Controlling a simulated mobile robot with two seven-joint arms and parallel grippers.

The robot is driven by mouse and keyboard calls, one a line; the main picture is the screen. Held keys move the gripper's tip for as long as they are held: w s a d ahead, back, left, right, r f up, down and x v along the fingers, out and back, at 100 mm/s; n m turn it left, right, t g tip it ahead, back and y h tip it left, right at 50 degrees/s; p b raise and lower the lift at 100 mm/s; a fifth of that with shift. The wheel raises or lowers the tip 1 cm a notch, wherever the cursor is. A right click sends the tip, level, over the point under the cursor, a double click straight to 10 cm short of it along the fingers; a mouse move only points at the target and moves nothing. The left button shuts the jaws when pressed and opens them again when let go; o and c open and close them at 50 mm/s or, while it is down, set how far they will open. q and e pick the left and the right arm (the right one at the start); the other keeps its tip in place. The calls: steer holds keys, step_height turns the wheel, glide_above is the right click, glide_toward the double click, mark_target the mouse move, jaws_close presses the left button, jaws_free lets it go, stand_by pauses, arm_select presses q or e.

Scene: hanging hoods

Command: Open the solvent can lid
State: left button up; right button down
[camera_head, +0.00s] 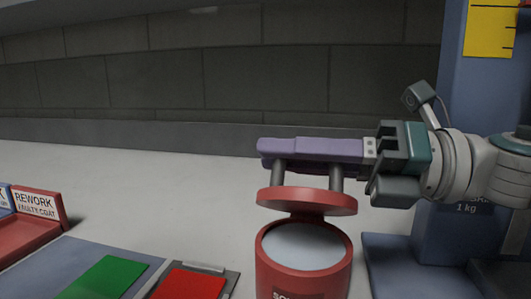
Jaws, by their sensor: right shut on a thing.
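The solvent can (268,268) is a red round can standing at the lower middle, its front label cut off by the frame edge. Its mouth is uncovered and shows a pale grey inside. The red disc lid (307,203) is raised above the can's far rim, with a small red piece between lid and rim. Two grey handle posts (278,174) rise from the lid. My right gripper (275,150) reaches in from the right, its long purple fingers shut on the lid handle. The fingers hide the top of the handle. My left gripper is out of view.
A blue stand (395,255) with a column is close right of the can, behind my right wrist. A red rework tray (38,204) is at the far left. Green (105,278) and red (190,285) panels lie left of the can. The pale surface behind is clear.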

steer(key=c, duration=0.8)
jaws_free()
steer(key=shift+s, duration=0.1)
steer(key=shift+c, duration=0.2)
steer(key=shift+f, duration=0.1)
